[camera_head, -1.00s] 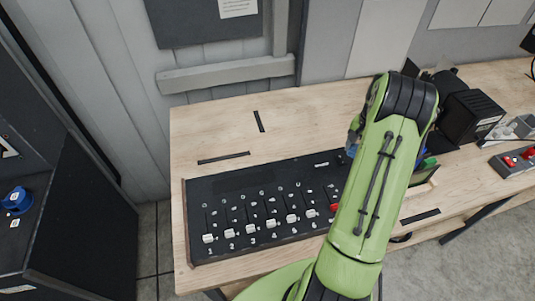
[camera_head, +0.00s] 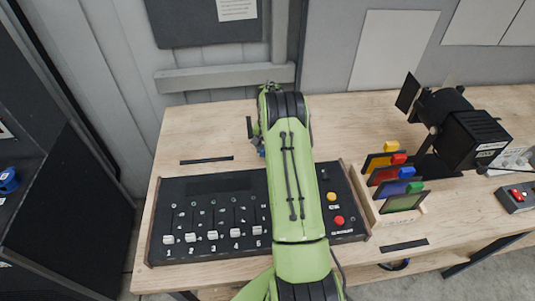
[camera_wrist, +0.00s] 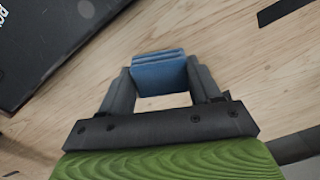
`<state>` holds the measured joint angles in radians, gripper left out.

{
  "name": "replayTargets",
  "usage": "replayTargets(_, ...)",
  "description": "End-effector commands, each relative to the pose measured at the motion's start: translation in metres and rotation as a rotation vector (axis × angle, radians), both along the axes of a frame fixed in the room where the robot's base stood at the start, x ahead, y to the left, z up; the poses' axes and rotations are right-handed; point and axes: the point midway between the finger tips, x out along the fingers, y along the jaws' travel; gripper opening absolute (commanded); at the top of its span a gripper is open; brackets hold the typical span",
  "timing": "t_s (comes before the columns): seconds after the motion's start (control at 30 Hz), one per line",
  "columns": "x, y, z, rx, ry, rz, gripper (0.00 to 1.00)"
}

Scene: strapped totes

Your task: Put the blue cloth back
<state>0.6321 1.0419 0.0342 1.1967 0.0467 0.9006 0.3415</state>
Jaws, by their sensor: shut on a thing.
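The blue cloth (camera_wrist: 159,74) looks like a small folded pad in the wrist view, held between the two fingers of my gripper (camera_wrist: 160,88). My gripper is shut on it, above the bare wooden table top. In the head view my gripper (camera_head: 264,146) is mostly hidden behind my green arm, over the table behind the black control desk. Only a speck of blue shows there.
The black desk (camera_head: 205,188) with sliders lies below my arm. A wooden rack (camera_head: 392,214) with several coloured frames and a black lamp (camera_head: 468,135) stand to the right. Black tape strips (camera_head: 207,160) mark the table. The table's back left is clear.

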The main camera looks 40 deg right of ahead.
Motion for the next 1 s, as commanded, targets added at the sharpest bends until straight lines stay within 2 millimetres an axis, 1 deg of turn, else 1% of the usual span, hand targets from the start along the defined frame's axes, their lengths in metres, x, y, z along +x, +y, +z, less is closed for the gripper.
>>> replayTargets(0.03,-0.001,0.001,-0.01,0.003,0.004,0.0,0.34)
replayTargets(0.1,-0.001,0.001,-0.022,0.003,0.003,0.0,0.34)
replayTargets(0.13,-0.001,0.001,-0.025,0.003,0.003,0.0,0.34)
replayTargets(0.33,0.0,0.0,-0.026,0.001,0.001,0.0,0.34)
replayTargets(0.47,0.0,0.0,-0.031,0.001,0.001,0.0,0.34)
replayTargets(0.5,0.0,0.0,-0.03,0.002,0.001,0.0,0.66)
replayTargets(0.63,-0.001,0.0,-0.03,0.002,0.001,0.0,0.86)
replayTargets(0.67,-0.001,0.0,-0.03,0.002,0.001,0.0,0.88)
replayTargets(0.9,0.0,0.0,-0.029,0.002,0.001,0.0,0.88)
replayTargets(1.0,0.0,0.0,-0.022,0.001,0.001,0.0,0.88)
